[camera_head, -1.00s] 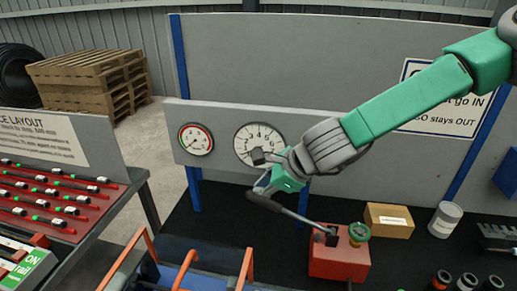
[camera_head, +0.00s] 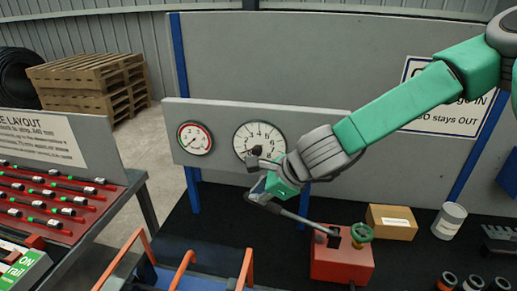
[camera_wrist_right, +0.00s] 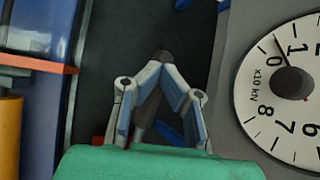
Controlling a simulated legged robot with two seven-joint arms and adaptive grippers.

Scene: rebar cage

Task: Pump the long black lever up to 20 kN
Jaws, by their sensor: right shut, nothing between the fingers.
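The long black lever (camera_head: 296,217) slopes up to the left from the red pump body (camera_head: 342,263), which has a green round knob (camera_head: 362,233). My right gripper (camera_head: 256,176) is at the lever's free end. The white gauge (camera_head: 259,140) is partly behind the gripper. In the wrist view the gauge (camera_wrist_right: 300,110) is marked x10 kN, and its needle points between 0 and 1. My left gripper is out of view.
A smaller red-rimmed gauge (camera_head: 195,138) sits on the same grey panel. A cardboard box (camera_head: 391,222) and a white can (camera_head: 449,220) stand right of the pump. Orange bars (camera_head: 247,270) rise at the front. A rack of red rods (camera_head: 50,205) is at the left.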

